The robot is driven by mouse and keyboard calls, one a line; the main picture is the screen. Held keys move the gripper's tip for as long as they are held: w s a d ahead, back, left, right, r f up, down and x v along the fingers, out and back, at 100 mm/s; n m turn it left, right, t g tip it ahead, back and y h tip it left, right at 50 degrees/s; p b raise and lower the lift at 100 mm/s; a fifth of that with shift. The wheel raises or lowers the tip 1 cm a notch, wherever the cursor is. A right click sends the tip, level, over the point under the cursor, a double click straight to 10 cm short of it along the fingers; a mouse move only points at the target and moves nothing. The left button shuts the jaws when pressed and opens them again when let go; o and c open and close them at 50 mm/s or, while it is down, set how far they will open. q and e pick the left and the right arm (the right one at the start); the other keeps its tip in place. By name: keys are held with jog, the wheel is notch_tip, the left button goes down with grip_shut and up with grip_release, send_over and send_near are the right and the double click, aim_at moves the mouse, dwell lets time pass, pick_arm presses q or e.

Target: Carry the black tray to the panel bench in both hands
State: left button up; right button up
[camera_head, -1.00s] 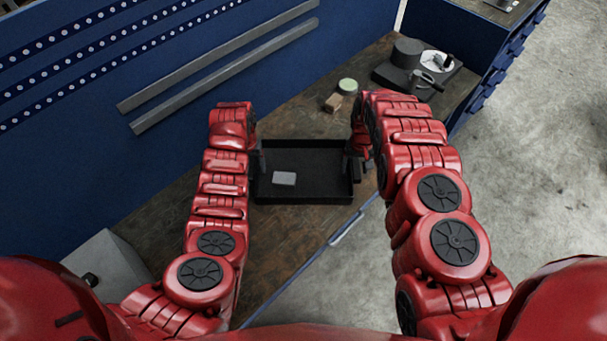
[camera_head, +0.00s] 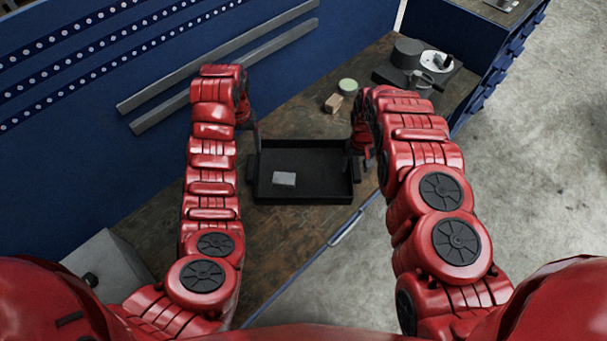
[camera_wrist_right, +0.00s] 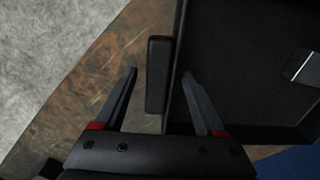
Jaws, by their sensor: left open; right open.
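The black tray (camera_head: 305,198) lies flat on the brown bench, with a small light-grey rectangular piece (camera_head: 284,178) inside it. Its left handle (camera_head: 250,167) shows at its left side. My left gripper (camera_head: 257,146) is open at the tray's far left corner; its fingertips are small and partly hidden, so contact is unclear. My right gripper (camera_head: 357,164) is at the tray's right side. In the right wrist view my right gripper (camera_wrist_right: 160,73) is open, with the tray's right handle (camera_wrist_right: 158,75) and side wall between its fingers, a gap on each side.
Behind the tray are a wooden block (camera_head: 333,103) and a round green-topped item (camera_head: 347,85). Dark equipment (camera_head: 408,52) stands at the back right. A blue panel (camera_head: 90,100) rises along the left, and a grey box (camera_head: 108,262) sits at front left. Concrete floor is open at right.

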notch_tip(320, 180, up, 7)
jog(key=shift+f, duration=0.1)
dwell(0.7)
